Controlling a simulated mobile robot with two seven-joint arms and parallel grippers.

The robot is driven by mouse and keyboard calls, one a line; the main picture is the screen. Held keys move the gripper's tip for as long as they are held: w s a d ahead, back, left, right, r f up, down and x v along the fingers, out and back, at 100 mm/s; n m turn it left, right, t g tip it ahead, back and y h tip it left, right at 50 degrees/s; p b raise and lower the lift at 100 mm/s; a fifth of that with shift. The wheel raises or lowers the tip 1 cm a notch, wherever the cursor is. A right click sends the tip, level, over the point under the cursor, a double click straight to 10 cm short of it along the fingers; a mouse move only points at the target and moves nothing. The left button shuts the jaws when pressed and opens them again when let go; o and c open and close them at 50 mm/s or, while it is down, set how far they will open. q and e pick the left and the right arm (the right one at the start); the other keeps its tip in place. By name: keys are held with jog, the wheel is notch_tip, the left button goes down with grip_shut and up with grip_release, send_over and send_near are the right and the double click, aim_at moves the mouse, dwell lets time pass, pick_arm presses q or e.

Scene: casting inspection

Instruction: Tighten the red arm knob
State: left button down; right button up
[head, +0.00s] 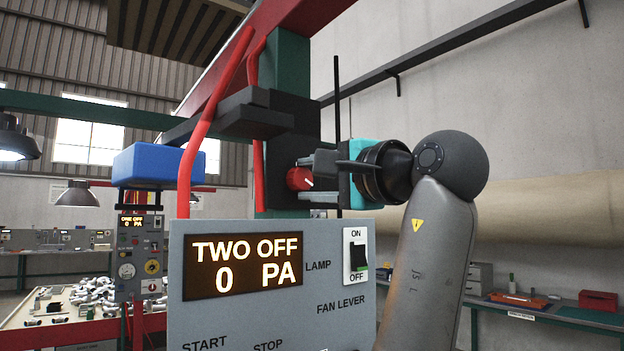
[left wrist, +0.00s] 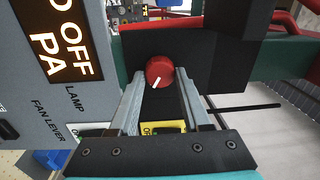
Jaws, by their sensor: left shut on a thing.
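The red arm knob (head: 298,179) sits on a black block (head: 290,150) on the green post. It is round with a white pointer line. In the left wrist view the knob (left wrist: 159,70) is at the fingertips, its white line pointing down and slightly left in that picture. My left gripper (head: 313,178) reaches it from the right, with one finger above and one below in the head view. The left wrist view shows the fingers (left wrist: 163,84) shut on the knob, partly covering its sides. My right gripper is not in view.
A grey control panel (head: 330,290) reading "TWO OFF 0 PA" stands just below and in front of the knob. A bent red tube (head: 205,125) runs left of the post. A table with metal castings (head: 85,300) is further left.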

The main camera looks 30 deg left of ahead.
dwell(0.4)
pick_arm(q)
jog(key=shift+c, duration=1.8)
grip_release()
jog(key=r+b+v, duration=0.1)
jog(key=b+v, duration=0.2)
jog(key=v, duration=1.2)
jog(key=shift+f+b, duration=0.3)
jog(key=shift+f, duration=0.2)
jog(key=shift+d, duration=0.15)
